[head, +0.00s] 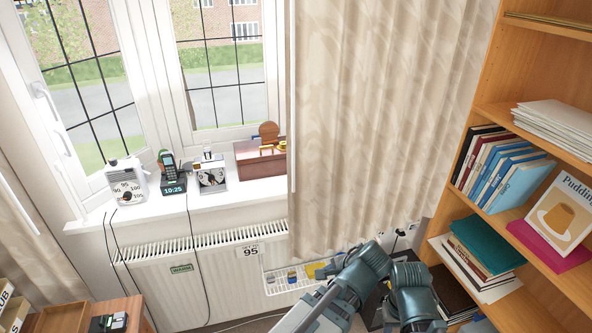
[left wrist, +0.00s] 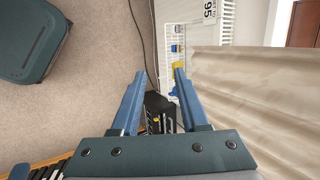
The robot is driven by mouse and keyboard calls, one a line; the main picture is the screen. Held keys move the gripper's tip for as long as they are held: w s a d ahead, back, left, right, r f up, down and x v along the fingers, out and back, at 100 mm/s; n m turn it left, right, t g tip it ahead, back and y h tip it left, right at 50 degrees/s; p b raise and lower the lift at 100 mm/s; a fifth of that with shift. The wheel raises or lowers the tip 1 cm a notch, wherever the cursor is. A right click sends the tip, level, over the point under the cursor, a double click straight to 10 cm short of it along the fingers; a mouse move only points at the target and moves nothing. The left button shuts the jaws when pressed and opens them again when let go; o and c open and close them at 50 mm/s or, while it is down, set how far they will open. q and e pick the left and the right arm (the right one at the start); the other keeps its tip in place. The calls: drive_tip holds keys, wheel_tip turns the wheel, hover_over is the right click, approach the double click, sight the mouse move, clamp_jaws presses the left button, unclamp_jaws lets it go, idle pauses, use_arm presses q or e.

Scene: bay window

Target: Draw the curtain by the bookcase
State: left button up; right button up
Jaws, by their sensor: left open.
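The beige patterned curtain (head: 385,120) by the bookcase hangs in pleats over the right part of the window, beside the wooden bookcase (head: 486,85). My arm reaches up to its lower part in the head view, where the fingertips cannot be made out. In the left wrist view my left gripper (left wrist: 159,74) is open, with no cloth visible between its fingers. The curtain (left wrist: 255,95) lies just right of the right finger there; whether they touch I cannot tell. My right gripper is not in view.
A radiator (head: 200,270) with a wire rack (head: 285,280) runs under the sill. The windowsill (head: 140,208) holds a white dial device (head: 127,182), a phone dock (head: 172,185) and a wooden box (head: 262,160). Another curtain (head: 30,245) hangs at far left.

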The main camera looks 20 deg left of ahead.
use_arm(q)
drive_tip(key=w+a+r+m+t+y, duration=0.3)
drive_tip(key=w+r+m, duration=0.3)
drive_tip(key=r+m, duration=0.2)
drive_tip(key=w+a+r+m+t+y+b, duration=0.1)
drive_tip(key=w+a+r+m+t+y, duration=0.3)
drive_tip(key=r+m, duration=0.4)
drive_tip(key=w+r+t+y, duration=0.1)
drive_tip(key=w, duration=0.1)
drive_tip(key=shift+w+a+r+m+t, duration=0.3)
drive_tip(key=shift+w, duration=0.05)
